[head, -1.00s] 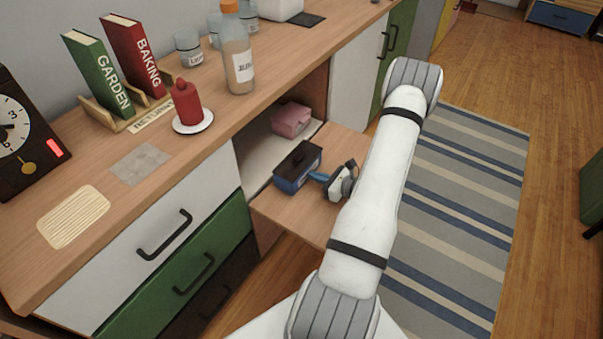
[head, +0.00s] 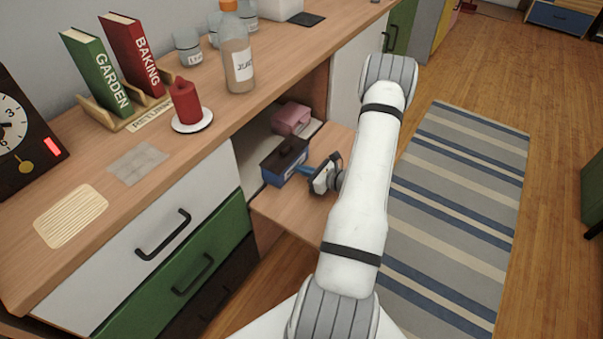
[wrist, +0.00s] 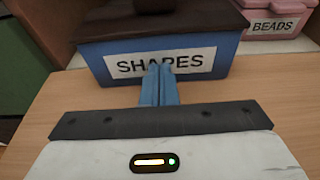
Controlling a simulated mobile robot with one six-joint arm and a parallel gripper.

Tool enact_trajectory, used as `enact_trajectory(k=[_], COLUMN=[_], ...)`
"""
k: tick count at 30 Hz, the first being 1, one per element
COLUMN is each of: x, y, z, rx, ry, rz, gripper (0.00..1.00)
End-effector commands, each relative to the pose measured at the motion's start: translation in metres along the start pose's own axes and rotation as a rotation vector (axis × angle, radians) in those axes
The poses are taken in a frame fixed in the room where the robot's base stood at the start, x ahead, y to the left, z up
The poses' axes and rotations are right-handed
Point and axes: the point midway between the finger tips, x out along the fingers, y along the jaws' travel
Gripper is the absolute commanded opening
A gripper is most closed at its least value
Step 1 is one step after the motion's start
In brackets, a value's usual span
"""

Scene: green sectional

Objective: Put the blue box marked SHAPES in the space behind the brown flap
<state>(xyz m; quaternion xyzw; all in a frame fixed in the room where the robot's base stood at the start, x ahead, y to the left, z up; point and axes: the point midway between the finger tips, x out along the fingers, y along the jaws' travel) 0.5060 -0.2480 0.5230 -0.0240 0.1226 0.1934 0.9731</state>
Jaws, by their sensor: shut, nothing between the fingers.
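The blue box marked SHAPES (wrist: 205,45), with a dark brown lid, sits at the inner end of the lowered brown flap (head: 290,210), by the opening of the cabinet space (head: 252,150). It also shows in the head view (head: 285,165). My gripper (wrist: 160,72) is shut and empty, its blue fingertips at the label side of the box, covering part of the lettering. They look touching or nearly so. In the head view my gripper (head: 308,172) points left at the box. The far side of the box is hidden.
A pink box marked BEADS (wrist: 275,18) stands inside the space, right of the blue box in the wrist view. The countertop above holds a bottle (head: 238,60), a red candle (head: 186,102) on a saucer and books (head: 130,55). The flap's outer part is clear.

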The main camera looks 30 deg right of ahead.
Motion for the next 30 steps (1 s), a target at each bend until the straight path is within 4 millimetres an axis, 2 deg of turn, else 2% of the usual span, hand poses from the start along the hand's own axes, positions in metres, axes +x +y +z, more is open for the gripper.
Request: enact_trajectory(k=[30], x=[0.05], y=[0.0], z=[0.013], rx=[-0.003], ry=[0.0], rz=[0.002], gripper=[0.0])
